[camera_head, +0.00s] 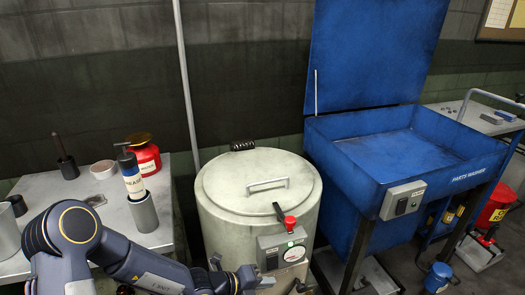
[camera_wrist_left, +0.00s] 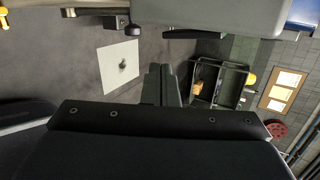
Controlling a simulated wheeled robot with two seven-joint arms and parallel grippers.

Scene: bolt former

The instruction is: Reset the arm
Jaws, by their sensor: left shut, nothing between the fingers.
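My left arm comes in from the lower left in the head view. Its gripper (camera_head: 262,281) is low in front of the pale round drum machine (camera_head: 258,215), and I cannot tell whether it touches it. In the left wrist view the two fingers of this gripper (camera_wrist_left: 161,84) are together, with nothing between them. My right gripper is in neither view.
A blue parts washer (camera_head: 395,150) with its lid raised stands right of the drum. A dark wheeled rack (camera_wrist_left: 217,84) shows in the wrist view.

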